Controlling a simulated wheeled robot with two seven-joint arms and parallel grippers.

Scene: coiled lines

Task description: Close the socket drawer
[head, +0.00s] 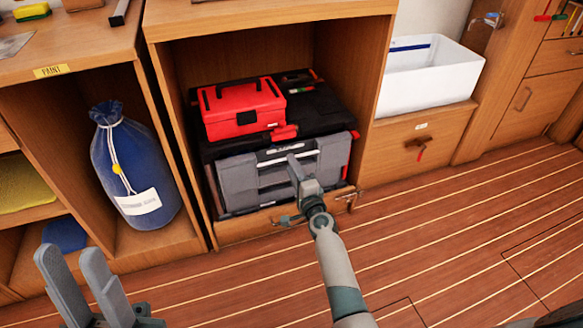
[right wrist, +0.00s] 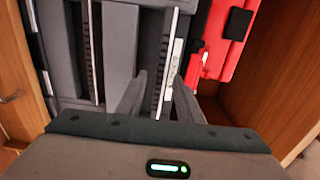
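No drawer in view is readably marked as the socket drawer. In the head view a low wooden drawer front (head: 240,231) with metal catches lies under the open cabinet bay; another wooden drawer (head: 440,133) with a dark handle is at the right. In the bay, a grey tool case (head: 238,178) with a pale handle strip stands below a black case or tray; it fills the left of the right wrist view (right wrist: 70,50). My left gripper (head: 67,252) is open and empty at lower left.
A red toolbox (head: 240,105) sits on the black case (head: 325,118). A blue sack (head: 130,165) stands in the left bay, beneath a PAINT label. A white bin (head: 425,80) stands above the right drawer. The striped plank floor (head: 460,235) is clear at right.

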